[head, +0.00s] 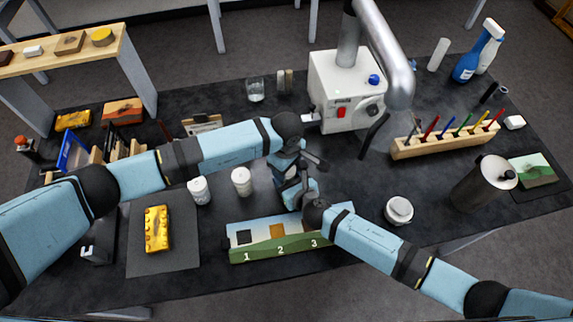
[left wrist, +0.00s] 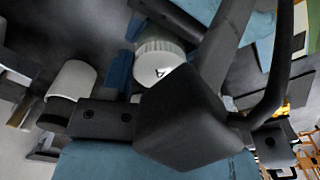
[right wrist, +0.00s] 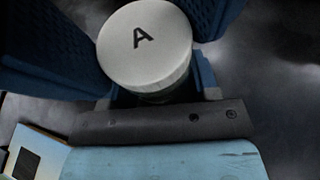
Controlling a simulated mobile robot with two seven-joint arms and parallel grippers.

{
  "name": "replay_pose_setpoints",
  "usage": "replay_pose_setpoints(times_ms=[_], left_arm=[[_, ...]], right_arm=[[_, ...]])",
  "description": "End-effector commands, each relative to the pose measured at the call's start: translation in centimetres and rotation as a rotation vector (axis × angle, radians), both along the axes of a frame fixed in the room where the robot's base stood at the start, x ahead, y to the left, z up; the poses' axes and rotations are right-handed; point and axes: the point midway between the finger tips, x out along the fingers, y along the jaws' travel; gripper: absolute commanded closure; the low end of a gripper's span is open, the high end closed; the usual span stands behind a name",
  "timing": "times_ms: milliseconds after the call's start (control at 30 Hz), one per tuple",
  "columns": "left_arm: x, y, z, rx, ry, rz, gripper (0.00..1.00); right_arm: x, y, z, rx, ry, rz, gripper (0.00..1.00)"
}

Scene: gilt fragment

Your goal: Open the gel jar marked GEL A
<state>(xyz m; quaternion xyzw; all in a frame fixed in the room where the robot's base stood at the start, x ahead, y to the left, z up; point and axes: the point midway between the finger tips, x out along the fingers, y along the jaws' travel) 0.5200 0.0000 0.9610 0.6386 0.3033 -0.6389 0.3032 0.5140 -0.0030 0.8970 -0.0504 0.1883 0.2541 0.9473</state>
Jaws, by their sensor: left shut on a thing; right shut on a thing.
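The jar marked A shows in the right wrist view, its round off-white lid (right wrist: 146,45) facing the camera with a black letter A on top. My right gripper (right wrist: 150,60) has its blue fingers shut on either side of the jar. In the left wrist view a white ribbed lid (left wrist: 160,62) with a dark mark sits between the blue fingers of my left gripper (left wrist: 155,70), which is shut on it. In the head view the left gripper (head: 290,168) is above the right gripper (head: 298,192) at the table's middle; the arms hide the jar there. The lid looks seated.
Two white jars (head: 241,181) (head: 199,190) stand just left of the grippers. A green numbered tray (head: 240,256) lies in front. Another white jar (head: 398,210) and a dark canister (head: 478,185) stand right. A white machine (head: 330,85) is behind.

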Motion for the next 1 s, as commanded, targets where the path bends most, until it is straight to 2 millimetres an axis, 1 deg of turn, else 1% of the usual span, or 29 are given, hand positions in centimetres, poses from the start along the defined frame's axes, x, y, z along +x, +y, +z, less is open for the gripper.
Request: replay_pose_setpoints(times_ms=[100,133,233,567,667,900,933,1000], left_arm=[[0.0,0.1,0.0,0.001,0.000,-0.001,0.74],[0.0,0.1,0.0,0.001,0.000,-0.001,0.43],[0.0,0.1,0.0,0.001,0.000,-0.001,0.20],[0.0,0.0,0.3,0.000,-0.001,-0.003,0.20],[0.1,0.0,1.1,-0.001,-0.002,-0.004,0.20],[0.1,0.0,4.2,-0.001,-0.002,-0.004,0.20],[0.1,0.0,4.4,0.000,-0.001,-0.004,0.24],[0.0,0.0,4.7,0.001,-0.001,-0.017,0.24]], right_arm=[[0.0,-0.1,0.0,-0.001,0.001,-0.001,1.00],[0.0,-0.1,0.0,-0.001,0.001,-0.001,1.00],[0.0,-0.1,0.0,-0.001,0.001,-0.001,1.00],[0.0,-0.1,0.0,-0.001,0.001,-0.001,1.00],[0.0,-0.1,0.0,-0.001,0.001,-0.001,1.00],[0.0,-0.1,0.0,-0.001,0.001,-0.001,1.00],[0.0,-0.1,0.0,-0.001,0.001,-0.001,1.00],[0.0,-0.1,0.0,-0.001,0.001,-0.001,1.00]])
